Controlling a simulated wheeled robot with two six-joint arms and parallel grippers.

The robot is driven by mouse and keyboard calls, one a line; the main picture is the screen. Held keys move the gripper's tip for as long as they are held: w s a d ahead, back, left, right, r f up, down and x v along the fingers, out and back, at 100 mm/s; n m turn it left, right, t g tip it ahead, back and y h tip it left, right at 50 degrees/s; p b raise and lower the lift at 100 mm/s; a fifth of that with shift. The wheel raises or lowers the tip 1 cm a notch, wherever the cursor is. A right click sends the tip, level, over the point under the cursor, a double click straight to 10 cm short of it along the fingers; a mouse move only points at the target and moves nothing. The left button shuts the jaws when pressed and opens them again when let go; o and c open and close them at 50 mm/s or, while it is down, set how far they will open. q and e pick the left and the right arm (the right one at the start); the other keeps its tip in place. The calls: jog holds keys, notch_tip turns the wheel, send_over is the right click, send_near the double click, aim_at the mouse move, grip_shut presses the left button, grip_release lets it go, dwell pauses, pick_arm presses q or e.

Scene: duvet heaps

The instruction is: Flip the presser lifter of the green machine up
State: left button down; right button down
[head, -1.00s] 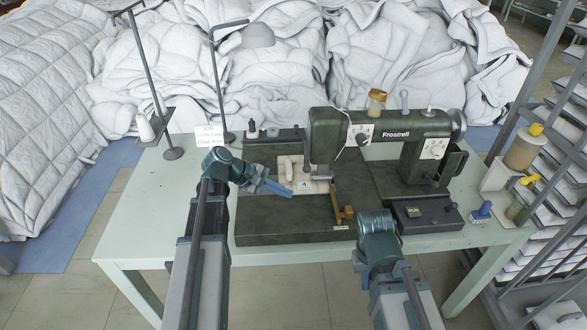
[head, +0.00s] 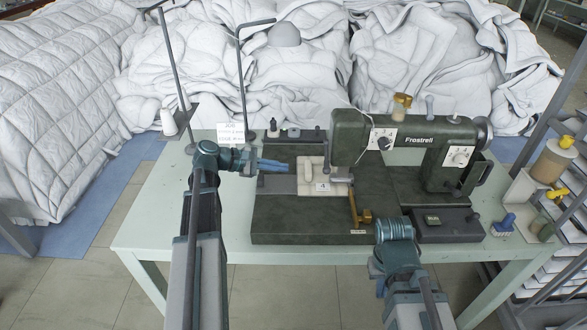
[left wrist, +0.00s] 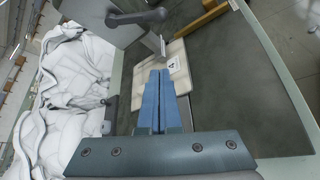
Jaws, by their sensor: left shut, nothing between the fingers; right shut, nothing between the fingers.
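The dark green sewing machine (head: 405,128), marked "Frostrell", stands on a dark green bed on the table. In the left wrist view a dark grey lever with a rounded end (left wrist: 140,17) sticks out sideways near the needle end, above the pale plate; it looks like the presser lifter. In the head view it is too small to make out surely. My left gripper (head: 287,166) is shut and empty, left of the needle end; its blue fingers also show in the left wrist view (left wrist: 160,78), apart from the lever.
A pale plate (head: 310,165) tagged 4 lies under the needle end. Thread stands and a job sign (head: 231,133) are at the left. Jars (head: 552,160) stand at the right. White duvet heaps (head: 430,60) fill the back.

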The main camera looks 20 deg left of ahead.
aim_at(326, 159)
pick_arm(q)
jog(key=w+d+f, duration=0.1)
jog(key=w+d, duration=0.3)
jog(key=d, duration=0.5)
jog(key=shift+w+d+f+b, duration=0.15)
jog(key=shift+b, duration=0.25)
jog(key=shift+r+p, duration=0.2)
jog(key=shift+p, duration=0.2)
